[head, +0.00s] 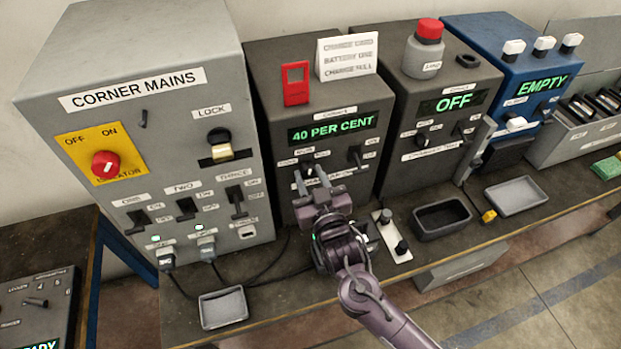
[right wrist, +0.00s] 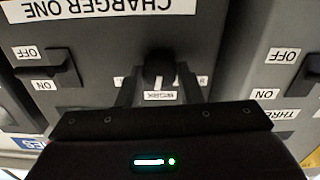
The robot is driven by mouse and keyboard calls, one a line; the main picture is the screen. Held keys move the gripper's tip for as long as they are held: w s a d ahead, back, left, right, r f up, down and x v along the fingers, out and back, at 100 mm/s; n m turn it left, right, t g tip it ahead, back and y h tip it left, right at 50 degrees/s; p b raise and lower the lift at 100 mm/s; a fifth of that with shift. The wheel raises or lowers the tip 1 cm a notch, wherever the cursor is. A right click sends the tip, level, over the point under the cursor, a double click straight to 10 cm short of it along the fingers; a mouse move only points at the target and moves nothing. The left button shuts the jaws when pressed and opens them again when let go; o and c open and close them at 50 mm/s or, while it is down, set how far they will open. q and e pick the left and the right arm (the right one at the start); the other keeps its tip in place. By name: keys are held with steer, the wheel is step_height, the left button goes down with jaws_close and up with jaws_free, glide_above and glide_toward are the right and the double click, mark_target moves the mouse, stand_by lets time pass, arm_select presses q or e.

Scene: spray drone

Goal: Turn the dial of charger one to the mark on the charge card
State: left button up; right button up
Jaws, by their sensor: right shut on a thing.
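Charger one (head: 270,80) is a dark grey box with a green display (head: 332,128) reading 40 PER CENT. The white charge card (head: 347,57) stands on top of it and reads battery one, charge full. My right gripper (head: 310,174) is at the front of charger one, its fingers around the dial. In the right wrist view the black dial (right wrist: 158,68) sits between the two fingers of my right gripper (right wrist: 158,90), which is shut on it. A white pointer line shows on the dial; the scale labels are partly hidden by the fingers. My left gripper is out of view.
The corner mains box (head: 190,90) stands left of charger one. A second charger (head: 395,95) reading OFF stands to the right, with a blue box (head: 490,70) reading EMPTY beyond. A switch (head: 357,158) sits right of the dial. Trays (head: 222,308) lie along the bench front.

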steer(key=m, duration=0.3)
steer(key=shift+m+b, duration=0.3)
steer(key=shift+b, duration=0.05)
steer(key=m, duration=0.4)
steer(key=shift+b, duration=0.3)
steer(key=o, duration=1)
steer(key=shift+c, duration=0.2)
steer(key=shift+s, duration=0.1)
steer(key=shift+s+d+f, duration=0.15)
steer(key=shift+s, duration=0.15)
steer(key=b+v, duration=0.2)
steer(key=v, duration=0.5)
